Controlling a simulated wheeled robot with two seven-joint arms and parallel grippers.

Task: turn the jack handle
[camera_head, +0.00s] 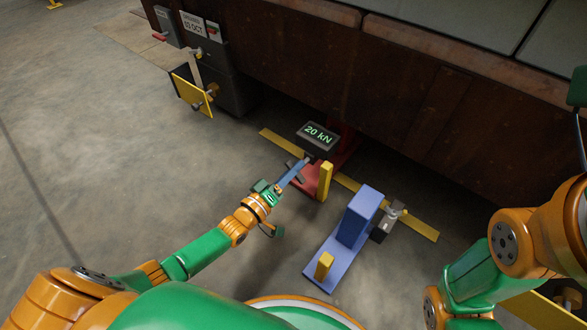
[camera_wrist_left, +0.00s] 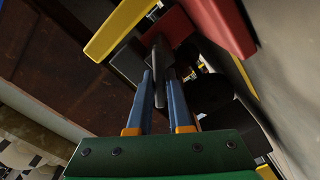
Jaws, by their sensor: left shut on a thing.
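The red jack (camera_head: 311,177) stands on the floor below the dark wall, with a yellow post (camera_head: 325,181) at its front. Its red body also shows in the left wrist view (camera_wrist_left: 222,20). My left gripper (camera_head: 299,166) reaches the left side of the jack. In the left wrist view its blue fingers (camera_wrist_left: 160,73) are shut on the dark grey jack handle (camera_wrist_left: 158,58), which stands between the fingertips. In the head view the fingers and the jack mostly hide the handle. My right arm is at the right; its gripper is out of view.
A display (camera_head: 318,136) reading 20 kN sits behind the jack. A blue stand (camera_head: 359,215) with a yellow post is to the right. A yellow floor strip (camera_head: 415,224) runs past both. A grey cabinet (camera_head: 229,88) is at upper left. The floor at left is clear.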

